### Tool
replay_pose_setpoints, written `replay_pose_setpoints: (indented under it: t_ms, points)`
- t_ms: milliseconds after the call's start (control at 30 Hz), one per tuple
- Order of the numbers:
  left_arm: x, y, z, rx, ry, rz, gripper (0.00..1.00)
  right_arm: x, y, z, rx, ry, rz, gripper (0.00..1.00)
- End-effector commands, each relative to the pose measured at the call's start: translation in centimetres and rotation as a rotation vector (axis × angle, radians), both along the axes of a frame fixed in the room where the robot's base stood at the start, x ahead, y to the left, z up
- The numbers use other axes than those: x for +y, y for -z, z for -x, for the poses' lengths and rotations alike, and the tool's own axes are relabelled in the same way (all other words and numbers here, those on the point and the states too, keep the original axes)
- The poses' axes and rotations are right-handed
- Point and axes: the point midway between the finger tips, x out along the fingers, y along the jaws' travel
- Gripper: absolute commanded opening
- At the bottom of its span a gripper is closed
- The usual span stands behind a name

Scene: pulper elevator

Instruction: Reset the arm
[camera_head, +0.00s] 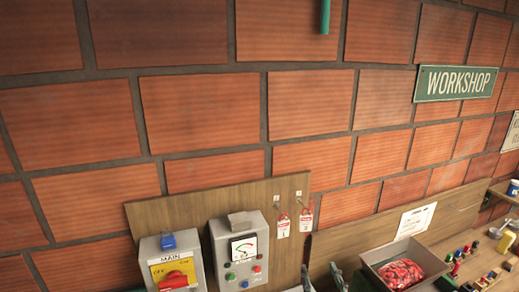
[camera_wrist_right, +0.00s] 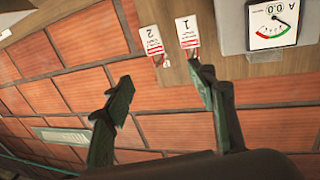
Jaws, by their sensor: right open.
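My right gripper (camera_head: 322,281) shows at the bottom edge of the head view, with only its two dark green fingertips in sight. In the right wrist view the same gripper (camera_wrist_right: 160,92) has its two fingers wide apart, with nothing between them but wall and board behind. It is in front of the wooden board (camera_head: 175,210), below the two tags marked 1 (camera_head: 284,226) and 2 (camera_head: 306,219) in the head view. The wrist view is turned over and shows tag 1 (camera_wrist_right: 187,33) and tag 2 (camera_wrist_right: 152,42) above the fingers. My left gripper is not in view.
A grey MAIN switch box (camera_head: 150,247) with a red knob and a grey meter box (camera_head: 217,240) are on the board. An open tray (camera_head: 373,262) holding red material stands to the right. Small coloured items and a blue-white cup (camera_head: 513,187) are farther right. A WORKSHOP sign (camera_head: 456,83) hangs on the brick wall.

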Motion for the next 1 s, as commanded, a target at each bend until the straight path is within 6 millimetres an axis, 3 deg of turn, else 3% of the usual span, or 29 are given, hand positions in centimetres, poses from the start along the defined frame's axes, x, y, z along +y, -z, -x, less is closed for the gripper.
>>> replay_pose_setpoints:
  t_ms: [167, 367, 633, 767, 900, 1000]
  points:
    - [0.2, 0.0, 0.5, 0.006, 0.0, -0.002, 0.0, -1.4, 2.9, -0.1, 0.072, 0.023, 0.009, 0.52]
    - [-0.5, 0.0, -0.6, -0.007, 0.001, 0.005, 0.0, -3.8, 6.7, 0.6, 0.168, 0.055, 0.022, 0.52]
    - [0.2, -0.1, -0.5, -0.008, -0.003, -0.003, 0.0, -9.0, 15.2, 3.4, 0.383, 0.115, 0.051, 0.52]
    - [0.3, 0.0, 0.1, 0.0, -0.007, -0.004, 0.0, -12.0, 21.8, 6.5, 0.555, 0.145, 0.072, 0.52]
    - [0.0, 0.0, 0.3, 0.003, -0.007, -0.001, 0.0, -15.1, 29.5, 12.0, 0.775, 0.161, 0.099, 0.52]
    - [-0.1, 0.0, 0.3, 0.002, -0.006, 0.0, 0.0, -16.5, 33.6, 16.0, 0.905, 0.158, 0.11, 0.52]
